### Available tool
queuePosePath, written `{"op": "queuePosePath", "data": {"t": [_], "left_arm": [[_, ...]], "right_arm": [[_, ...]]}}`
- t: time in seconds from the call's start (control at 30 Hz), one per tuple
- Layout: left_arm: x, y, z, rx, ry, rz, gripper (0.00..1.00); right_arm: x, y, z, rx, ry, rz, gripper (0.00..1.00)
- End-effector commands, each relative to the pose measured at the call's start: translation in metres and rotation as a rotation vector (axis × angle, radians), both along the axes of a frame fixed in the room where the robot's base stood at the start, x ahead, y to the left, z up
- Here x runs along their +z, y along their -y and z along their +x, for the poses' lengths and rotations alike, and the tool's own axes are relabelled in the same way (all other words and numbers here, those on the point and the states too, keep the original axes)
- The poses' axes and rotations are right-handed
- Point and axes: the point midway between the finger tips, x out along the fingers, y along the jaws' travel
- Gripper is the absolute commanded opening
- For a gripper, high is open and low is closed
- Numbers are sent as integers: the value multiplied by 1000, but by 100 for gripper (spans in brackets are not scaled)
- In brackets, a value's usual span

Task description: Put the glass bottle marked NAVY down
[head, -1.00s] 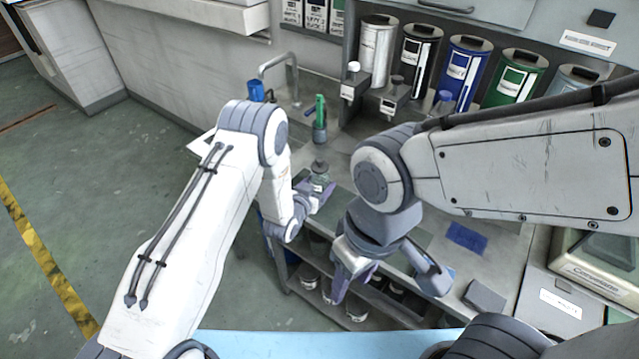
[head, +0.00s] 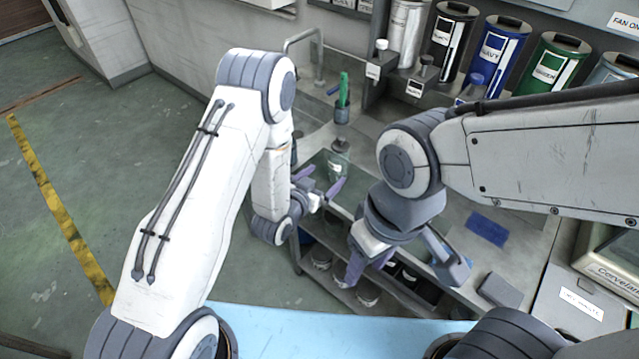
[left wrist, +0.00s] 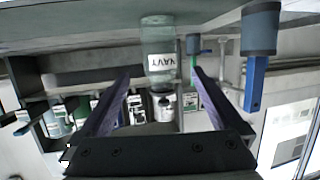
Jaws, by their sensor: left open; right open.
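The glass bottle marked NAVY (head: 338,163) stands upright on the grey bench, with a dark stopper. In the left wrist view the bottle (left wrist: 159,38) appears upside down, its white NAVY label facing me, just beyond and between the fingertips. My left gripper (head: 319,181) is open, at the bench's front edge, close in front of the bottle. Its two fingers (left wrist: 160,88) show a clear gap from the bottle in the left wrist view. My right gripper (head: 402,262) is open and empty, low in front of the bench, to the right.
Behind the bottle stand a cup with a green-handled tool (head: 342,103) and a tap (head: 318,60). Small capped bottles (head: 378,58) stand on a stepped rack before large labelled canisters (head: 495,50). A blue pad (head: 488,229) lies on the bench's right.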

Motion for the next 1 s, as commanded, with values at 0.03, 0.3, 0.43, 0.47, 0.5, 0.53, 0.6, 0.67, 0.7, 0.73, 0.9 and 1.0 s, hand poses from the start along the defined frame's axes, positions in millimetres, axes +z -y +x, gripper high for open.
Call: {"op": "queuePosePath", "data": {"t": [0.03, 0.3, 0.43, 0.47, 0.5, 0.53, 0.6, 0.67, 0.7, 0.73, 0.9, 1.0], "left_arm": [[0, -4, -7, 1, -2, 0, 100], [12, -3, -19, -12, -25, 22, 100], [26, 13, -20, -43, -119, 92, 100], [30, 17, -22, -50, -151, 113, 100], [36, 22, -27, -59, -196, 143, 100], [41, 25, -31, -65, -232, 166, 100], [53, 32, -46, -78, -318, 217, 100], [63, 35, -62, -86, -395, 259, 100], [71, 36, -75, -92, -445, 284, 100], [77, 37, -85, -96, -483, 302, 100], [113, 32, -161, -128, -706, 399, 100], [133, 23, -211, -156, -831, 452, 100]], "right_arm": [[-4, 0, 0, 0, 0, 0, 50], [-6, 0, 0, 0, 0, 0, 50], [-6, 0, 0, 0, 0, 0, 50], [-6, 0, 0, 0, 0, 0, 50], [-6, 0, 0, 0, 0, 0, 50], [-6, 0, 0, 0, 0, 0, 50], [-6, 0, 0, 0, 0, 0, 50], [-6, 0, 0, 0, 0, 0, 50], [-6, 0, 0, 0, 0, 0, 50], [-6, 0, 0, 0, 0, 0, 50], [-6, 0, 0, 0, 0, 0, 50], [-6, 0, 0, 0, 0, 0, 50]]}}
